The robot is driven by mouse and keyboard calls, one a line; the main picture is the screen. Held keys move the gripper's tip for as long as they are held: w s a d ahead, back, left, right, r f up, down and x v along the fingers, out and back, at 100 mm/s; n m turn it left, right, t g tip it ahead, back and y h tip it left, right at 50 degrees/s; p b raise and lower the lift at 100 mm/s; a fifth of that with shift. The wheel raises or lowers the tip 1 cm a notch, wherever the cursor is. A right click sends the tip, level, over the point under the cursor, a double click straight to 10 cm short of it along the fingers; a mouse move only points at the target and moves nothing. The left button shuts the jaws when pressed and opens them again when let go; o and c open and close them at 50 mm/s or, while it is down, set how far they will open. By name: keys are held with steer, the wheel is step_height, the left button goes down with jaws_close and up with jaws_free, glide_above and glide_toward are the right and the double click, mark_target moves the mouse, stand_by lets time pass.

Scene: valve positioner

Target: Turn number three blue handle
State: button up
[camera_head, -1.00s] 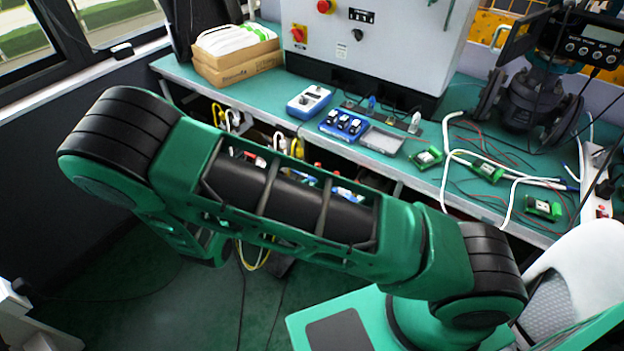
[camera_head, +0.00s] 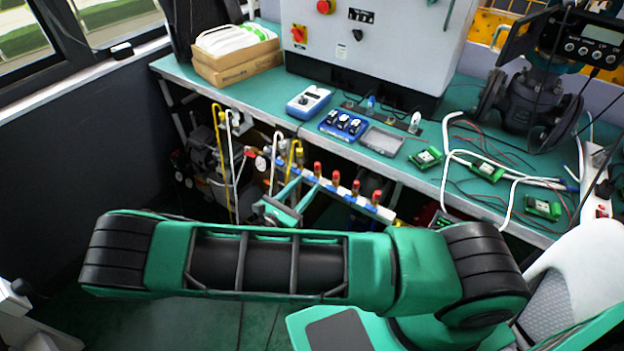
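A row of small valves with red tops, one of them here (camera_head: 336,178), stands on a blue and white bar (camera_head: 345,193) below the bench front. I cannot make out separate blue handles or numbers, so the number three blue handle cannot be told apart. My gripper (camera_head: 307,182) is in front of the left end of this row, its two green fingers spread apart and pointing toward it. Nothing shows between the fingers. I cannot tell if a fingertip touches the bar. My arm hides what lies below the row.
Yellow and white pipes (camera_head: 226,160) stand left of the row under the green bench (camera_head: 280,108). The bench's front edge overhangs the row. A blue box (camera_head: 309,102), cardboard boxes (camera_head: 235,66) and green circuit boards (camera_head: 425,157) lie on top. A white chair (camera_head: 585,265) stands at the right.

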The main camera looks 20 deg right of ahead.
mark_target(311, 178)
steer(key=shift+x, duration=2)
steer(key=c, duration=0.8)
steer(key=shift+o, duration=0.2)
steer(key=shift+m, duration=0.7)
steer(key=shift+a, duration=0.1)
steer(key=o, duration=0.8)
steer(key=shift+c, duration=0.2)
